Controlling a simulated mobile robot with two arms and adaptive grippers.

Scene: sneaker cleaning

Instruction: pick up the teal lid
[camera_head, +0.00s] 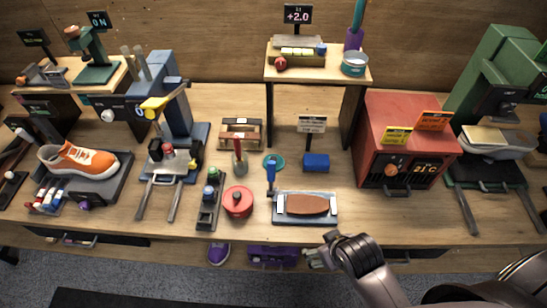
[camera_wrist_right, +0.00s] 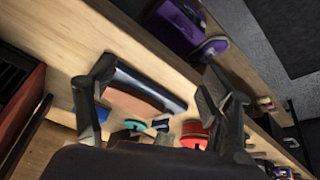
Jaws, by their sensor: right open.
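The teal lid (camera_head: 273,161) lies flat on the bench, just behind a blue-handled tool (camera_head: 271,177) that stands close in front of it. In the right wrist view the teal lid (camera_wrist_right: 135,125) shows small, between the brown block and the gripper's palm. My right gripper (camera_head: 337,241) is at the bench's front edge, to the right of and nearer than the lid. In the right wrist view its two fingers (camera_wrist_right: 158,80) are spread apart with nothing held between them. My left gripper is not in view.
A tray with a brown block (camera_head: 305,205) lies between my right gripper and the lid. A red round tin (camera_head: 238,201) stands front left of the lid. A blue block (camera_head: 316,162) and a wooden brush box (camera_head: 240,134) are nearby. A red oven (camera_head: 405,140) stands right.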

